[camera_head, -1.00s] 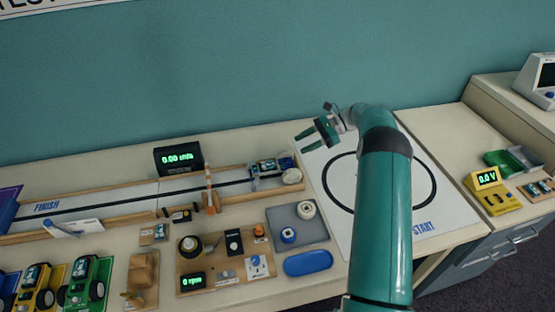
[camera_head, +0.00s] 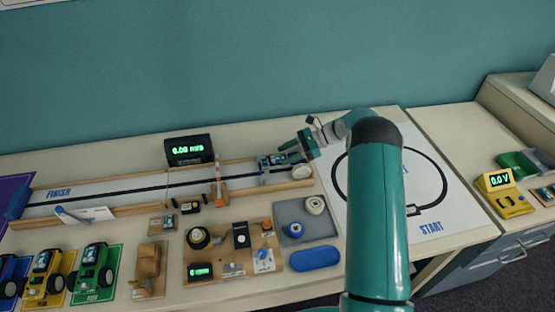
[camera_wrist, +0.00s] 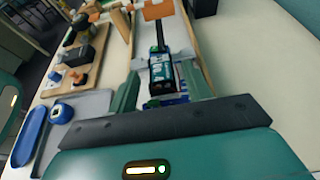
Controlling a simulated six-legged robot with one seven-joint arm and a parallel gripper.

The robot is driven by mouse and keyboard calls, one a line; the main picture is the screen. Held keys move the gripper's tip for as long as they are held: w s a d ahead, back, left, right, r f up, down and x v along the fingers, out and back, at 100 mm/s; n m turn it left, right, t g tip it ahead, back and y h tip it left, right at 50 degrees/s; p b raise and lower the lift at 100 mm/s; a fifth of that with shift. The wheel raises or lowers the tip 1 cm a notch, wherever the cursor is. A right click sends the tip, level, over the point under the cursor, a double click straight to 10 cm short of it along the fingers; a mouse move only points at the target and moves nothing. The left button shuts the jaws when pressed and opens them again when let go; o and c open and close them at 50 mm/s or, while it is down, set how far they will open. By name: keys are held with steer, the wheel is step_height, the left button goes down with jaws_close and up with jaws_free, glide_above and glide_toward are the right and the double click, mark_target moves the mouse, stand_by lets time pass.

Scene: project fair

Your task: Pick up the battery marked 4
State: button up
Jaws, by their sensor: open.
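My gripper (camera_head: 296,152) is open above the right end of the wooden track, with a small car (camera_head: 270,161) just at its fingertips. In the wrist view, my open gripper (camera_wrist: 162,86) has its fingers on either side of the car's body (camera_wrist: 161,72), which carries a dark block with green and white markings. I cannot tell whether the fingers touch it. No number 4 is legible, so I cannot tell which battery is marked 4. Small battery-like pieces (camera_head: 546,192) also lie beside the yellow meter at the far right; their marks are too small to read.
The track (camera_head: 130,190) runs left, with an orange-topped gate (camera_head: 218,180) across it and a speed display (camera_head: 187,149) behind. A wooden board with parts (camera_head: 215,265), a grey tray (camera_head: 318,232) and a blue case (camera_head: 314,258) stand in front. A yellow meter (camera_head: 502,196) stands far right.

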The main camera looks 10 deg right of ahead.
mark_target(278, 159)
steer(key=shift+x, duration=1.15)
steer(key=c, duration=1.1)
steer(key=shift+o, duration=0.2)
